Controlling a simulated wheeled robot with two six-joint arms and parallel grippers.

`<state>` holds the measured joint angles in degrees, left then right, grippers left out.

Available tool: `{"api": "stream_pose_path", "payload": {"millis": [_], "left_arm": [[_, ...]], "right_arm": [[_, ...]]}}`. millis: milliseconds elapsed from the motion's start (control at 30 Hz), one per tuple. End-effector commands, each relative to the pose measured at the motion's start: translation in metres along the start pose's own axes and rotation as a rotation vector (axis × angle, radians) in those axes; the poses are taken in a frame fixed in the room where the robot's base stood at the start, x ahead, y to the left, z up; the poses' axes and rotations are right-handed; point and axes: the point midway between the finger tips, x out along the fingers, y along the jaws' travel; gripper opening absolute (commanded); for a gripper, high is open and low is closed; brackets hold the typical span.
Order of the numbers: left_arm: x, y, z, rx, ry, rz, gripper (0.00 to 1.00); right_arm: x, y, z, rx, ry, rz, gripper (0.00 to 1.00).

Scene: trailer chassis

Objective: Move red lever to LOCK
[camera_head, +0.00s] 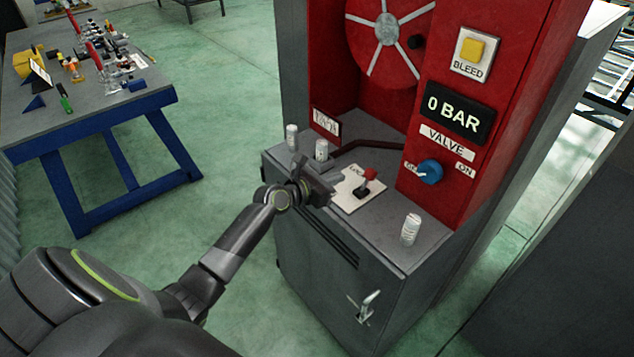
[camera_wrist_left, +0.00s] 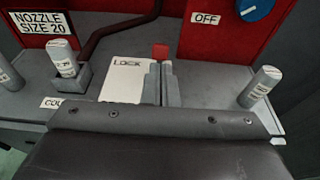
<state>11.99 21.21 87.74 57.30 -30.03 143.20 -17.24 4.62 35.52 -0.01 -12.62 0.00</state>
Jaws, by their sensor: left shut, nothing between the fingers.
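The red lever (camera_head: 369,175) has a red knob on a short stem and rises from a white plate (camera_head: 346,192) on the grey cabinet top. My left gripper (camera_head: 322,189) is shut and empty, to the left of the lever in the head view. In the left wrist view the closed fingers (camera_wrist_left: 160,84) point at the red knob (camera_wrist_left: 160,51) and hide its stem. I cannot tell whether they touch it. My right gripper is not in view.
White labelled nozzles (camera_head: 321,150) stand left of the plate, and another nozzle (camera_head: 410,229) stands at its right. A red panel behind carries a blue valve knob (camera_head: 430,172), a 0 BAR display (camera_head: 459,114) and a yellow BLEED button (camera_head: 473,49). A dark hose (camera_wrist_left: 104,32) runs behind the plate.

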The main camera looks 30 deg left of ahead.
Motion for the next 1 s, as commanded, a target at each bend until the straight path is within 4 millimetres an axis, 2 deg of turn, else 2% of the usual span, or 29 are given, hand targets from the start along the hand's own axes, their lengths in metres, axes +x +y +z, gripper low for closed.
{"api": "stream_pose_path", "payload": {"millis": [33, 200, 400, 1000], "left_arm": [[-0.011, 0.001, -0.001, 0.004, 0.002, 0.001, 0.0], [-0.038, 0.001, -0.001, 0.004, 0.002, 0.001, 0.0], [-0.057, 0.001, -0.001, 0.001, 0.0, 0.001, 0.0], [-0.06, 0.001, 0.0, 0.0, 0.0, 0.001, 0.0]], "right_arm": [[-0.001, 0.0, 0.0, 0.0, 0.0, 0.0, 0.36], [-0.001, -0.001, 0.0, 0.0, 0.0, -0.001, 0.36], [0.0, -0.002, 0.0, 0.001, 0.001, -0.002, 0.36], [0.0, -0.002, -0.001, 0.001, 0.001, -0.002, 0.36]]}}
